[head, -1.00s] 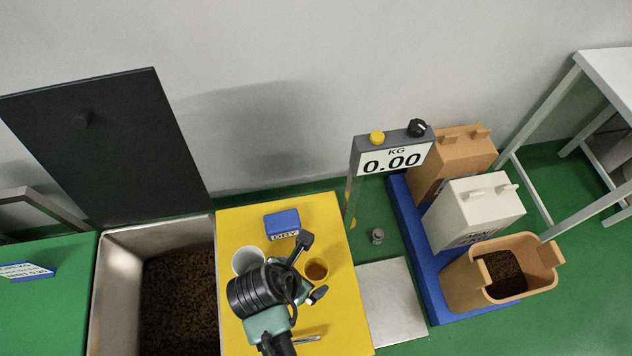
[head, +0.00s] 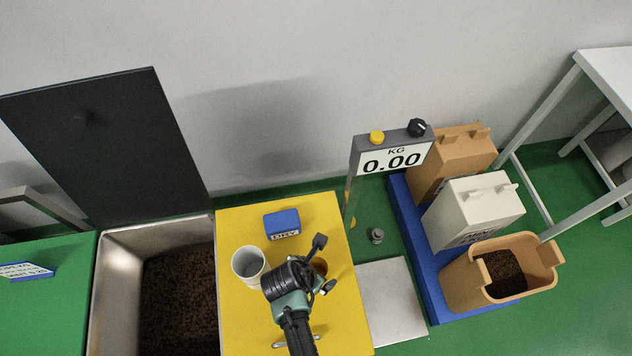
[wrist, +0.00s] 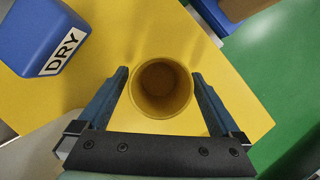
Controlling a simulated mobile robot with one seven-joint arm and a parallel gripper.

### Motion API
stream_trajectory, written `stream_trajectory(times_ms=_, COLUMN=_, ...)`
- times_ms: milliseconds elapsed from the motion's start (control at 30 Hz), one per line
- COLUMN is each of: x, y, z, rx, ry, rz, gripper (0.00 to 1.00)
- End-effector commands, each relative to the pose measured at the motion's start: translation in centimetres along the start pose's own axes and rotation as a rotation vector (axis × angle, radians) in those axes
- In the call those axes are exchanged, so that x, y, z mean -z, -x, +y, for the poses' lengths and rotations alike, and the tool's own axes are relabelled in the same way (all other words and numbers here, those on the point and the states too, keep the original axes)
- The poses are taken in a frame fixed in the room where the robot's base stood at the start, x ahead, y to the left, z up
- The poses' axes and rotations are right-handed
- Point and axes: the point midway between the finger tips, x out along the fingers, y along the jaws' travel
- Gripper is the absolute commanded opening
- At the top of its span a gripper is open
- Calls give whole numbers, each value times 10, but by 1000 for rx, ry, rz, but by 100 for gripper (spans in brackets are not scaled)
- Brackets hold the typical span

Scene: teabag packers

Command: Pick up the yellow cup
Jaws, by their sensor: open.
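The yellow cup (wrist: 161,88) stands upright on the yellow table (wrist: 108,105). In the wrist view it sits between my open gripper's two fingers (wrist: 160,92), with its mouth facing the camera and a small gap on each side. I cannot tell how far the fingers reach down its sides. In the head view, the yellow cup (head: 320,267) is mostly hidden behind my gripper and wrist, with only part of its rim showing.
A white cup (head: 249,262) stands just left of my gripper. A blue block marked DRY (head: 282,223) lies behind it. A metal handle (head: 296,341) lies near the front. Right of the table are a scale plate (head: 391,300) and scale display (head: 392,160).

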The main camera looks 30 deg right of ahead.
Motion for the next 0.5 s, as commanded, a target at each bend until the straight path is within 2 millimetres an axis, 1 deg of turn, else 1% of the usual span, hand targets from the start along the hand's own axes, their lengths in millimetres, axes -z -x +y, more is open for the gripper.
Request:
stream_trajectory(times_ms=267, x=0, y=-2, z=0, rx=-1, ry=0, rz=0, gripper=100)
stream_trajectory(times_ms=400, x=0, y=-2, z=0, rx=-1, ry=0, rz=0, gripper=75)
stream_trajectory(times_ms=467, x=0, y=-2, z=0, rx=0, ry=0, rz=0, gripper=64)
stream_trajectory(times_ms=500, x=0, y=-2, z=0, rx=0, ry=0, rz=0, gripper=57)
